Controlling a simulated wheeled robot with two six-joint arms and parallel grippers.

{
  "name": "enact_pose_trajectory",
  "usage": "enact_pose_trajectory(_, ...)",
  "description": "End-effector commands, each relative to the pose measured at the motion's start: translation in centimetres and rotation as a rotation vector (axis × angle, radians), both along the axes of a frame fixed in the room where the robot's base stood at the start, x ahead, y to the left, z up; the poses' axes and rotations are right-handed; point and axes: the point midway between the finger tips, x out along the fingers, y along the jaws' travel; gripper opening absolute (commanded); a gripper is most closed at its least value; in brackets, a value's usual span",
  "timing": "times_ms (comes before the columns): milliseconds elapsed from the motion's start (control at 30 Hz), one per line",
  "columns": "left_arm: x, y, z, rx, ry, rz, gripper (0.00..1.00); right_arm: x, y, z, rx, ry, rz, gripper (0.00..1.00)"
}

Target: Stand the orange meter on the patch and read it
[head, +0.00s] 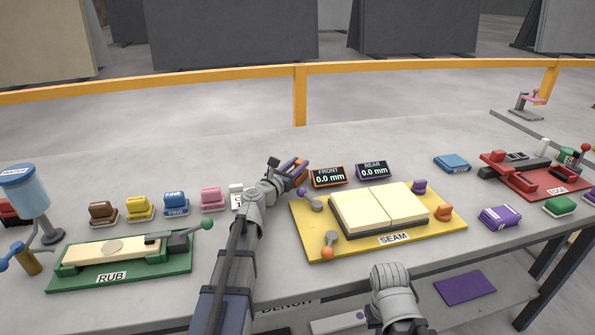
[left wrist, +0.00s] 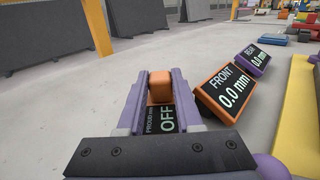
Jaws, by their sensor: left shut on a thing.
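My left gripper (head: 296,170) is shut on the orange meter (head: 301,172), at the back of the table just left of the FRONT display. In the left wrist view the meter's orange block (left wrist: 160,85) sits between the two purple fingers, and its dark face reads "PROUD mm" and "OFF". A round, slightly darker patch (head: 113,247) shows on the pale slab (head: 85,251) in the green RUB fixture at the left. The meter is well away from that patch. A grey part of my right arm shows at the bottom; its gripper fingers are not visible.
FRONT (head: 328,177) and REAR (head: 372,170) displays both read 0.0 mm. The yellow SEAM board (head: 305,231) lies right of my left arm. Several coloured blocks, including a pink one (head: 211,197), line the back of the RUB fixture.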

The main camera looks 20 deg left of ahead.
Motion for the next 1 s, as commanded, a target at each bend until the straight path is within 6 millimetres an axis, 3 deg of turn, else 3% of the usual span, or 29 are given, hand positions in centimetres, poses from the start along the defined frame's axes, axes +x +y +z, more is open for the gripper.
enact_pose_trajectory(300,0.00,-0.01,-0.26,0.000,0.000,0.000,0.00,-0.01,0.00,-0.27,0.000,0.000,0.000,0.00)
enact_pose_trajectory(333,0.00,-0.01,-0.24,0.000,0.000,0.000,0.35,0.00,0.00,-0.24,0.000,0.000,0.000,0.00)
enact_pose_trajectory(600,0.00,-0.01,-0.12,0.000,0.000,0.000,0.64,0.00,0.00,-0.12,0.000,0.000,0.000,0.00)
enact_pose_trajectory(1000,-0.29,0.05,0.26,0.000,0.000,0.001,0.64,0.00,0.01,0.26,0.000,0.000,0.000,0.00)
